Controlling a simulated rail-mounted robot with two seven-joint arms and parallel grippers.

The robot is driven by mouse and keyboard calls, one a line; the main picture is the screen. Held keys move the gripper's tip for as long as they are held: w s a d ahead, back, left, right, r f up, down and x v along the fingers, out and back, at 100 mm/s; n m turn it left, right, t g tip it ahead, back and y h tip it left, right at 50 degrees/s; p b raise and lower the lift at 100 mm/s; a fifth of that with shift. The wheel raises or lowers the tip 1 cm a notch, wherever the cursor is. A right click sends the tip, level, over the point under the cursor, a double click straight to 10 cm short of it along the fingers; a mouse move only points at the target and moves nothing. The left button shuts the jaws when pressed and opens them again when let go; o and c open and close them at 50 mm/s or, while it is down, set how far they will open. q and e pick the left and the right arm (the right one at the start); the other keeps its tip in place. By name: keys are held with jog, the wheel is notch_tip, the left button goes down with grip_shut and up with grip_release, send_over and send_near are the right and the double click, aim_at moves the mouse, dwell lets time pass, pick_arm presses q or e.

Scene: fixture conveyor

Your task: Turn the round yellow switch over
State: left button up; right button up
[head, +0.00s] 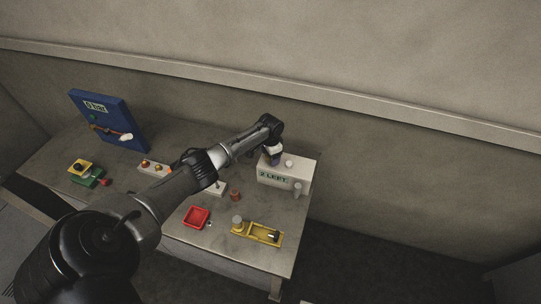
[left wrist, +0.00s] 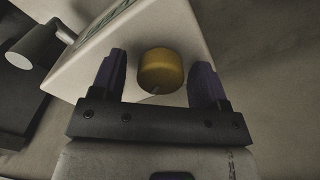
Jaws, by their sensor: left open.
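The round yellow switch (left wrist: 161,72) shows in the left wrist view on a face of the white box. The white box (head: 298,180) stands at the table's back right in the head view, with a "2 LEFT" label on its front; it also fills the top of the left wrist view (left wrist: 85,72). My left gripper (left wrist: 161,62) is open, with one dark finger on each side of the switch and a gap to both. In the head view my left gripper (head: 274,156) is at the box's upper left, and I cannot make out the switch there. My right gripper is not in view.
A grey knob (head: 297,188) sticks out from the box. A blue "0 bar" panel (head: 110,119) stands at the back left. My left arm crosses over the table.

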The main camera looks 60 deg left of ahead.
pick_arm(q)
jog(key=shift+r, duration=0.1)
notch_tip(320, 180, up, 14)
jog(key=shift+f, duration=0.2)
dwell(0.3)
dwell(0.5)
